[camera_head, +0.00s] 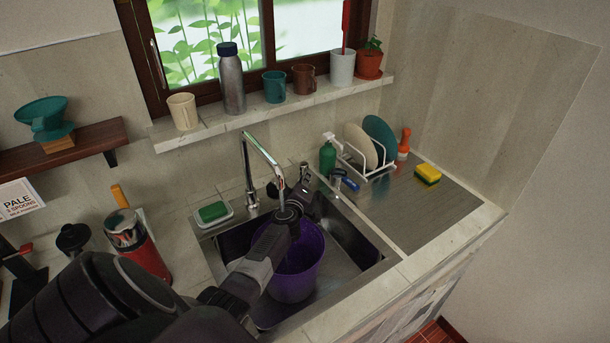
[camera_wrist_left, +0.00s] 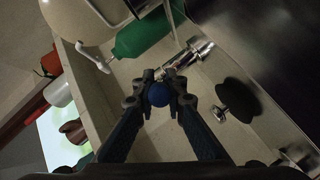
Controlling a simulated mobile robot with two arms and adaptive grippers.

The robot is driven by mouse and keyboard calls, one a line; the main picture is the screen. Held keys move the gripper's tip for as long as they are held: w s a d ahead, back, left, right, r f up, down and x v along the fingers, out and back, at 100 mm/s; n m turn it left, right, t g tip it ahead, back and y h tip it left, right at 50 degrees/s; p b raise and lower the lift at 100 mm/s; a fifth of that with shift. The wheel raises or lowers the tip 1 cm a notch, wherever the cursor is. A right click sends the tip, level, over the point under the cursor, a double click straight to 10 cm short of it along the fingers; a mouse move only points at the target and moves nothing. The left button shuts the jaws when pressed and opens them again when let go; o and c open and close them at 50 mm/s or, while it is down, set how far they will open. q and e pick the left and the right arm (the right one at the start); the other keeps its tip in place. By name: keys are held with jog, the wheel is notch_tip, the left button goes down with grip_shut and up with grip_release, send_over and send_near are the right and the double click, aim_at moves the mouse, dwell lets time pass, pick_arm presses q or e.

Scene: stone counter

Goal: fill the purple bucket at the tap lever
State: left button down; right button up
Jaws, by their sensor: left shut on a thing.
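The purple bucket (camera_head: 294,276) stands upright in the steel sink (camera_head: 367,277), below the spout of the chrome tap (camera_head: 247,165). My left arm crosses in front of the bucket and hides part of its rim and opening. My left gripper (camera_head: 308,190) is beyond the bucket, behind the sink's rim. In the left wrist view its fingers (camera_wrist_left: 158,92) are shut on the blue knob (camera_wrist_left: 158,95) of the chrome tap lever (camera_wrist_left: 187,61). The knob is hidden in the head view. I cannot see water from the spout or inside the bucket. My right gripper is out of view.
A green bottle (camera_head: 327,158) stands close to the lever, with a rack of plates (camera_head: 360,145) to its right. A green sponge (camera_head: 213,211) lies left of the tap. A red flask (camera_head: 137,240) stands left of the sink. The right drainboard (camera_head: 430,209) is mostly clear.

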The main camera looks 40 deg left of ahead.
pick_arm(q)
jog(key=shift+s+f, duration=0.1)
jog(key=shift+f, duration=0.05)
dwell(0.3)
jog(key=c, duration=2)
grip_release()
jog(key=shift+s+d+r, duration=0.15)
jog(key=shift+s+r, duration=0.15)
jog(key=shift+s, duration=0.1)
jog(key=v, duration=1.1)
jog(key=shift+s, duration=0.1)
jog(key=shift+f, duration=0.1)
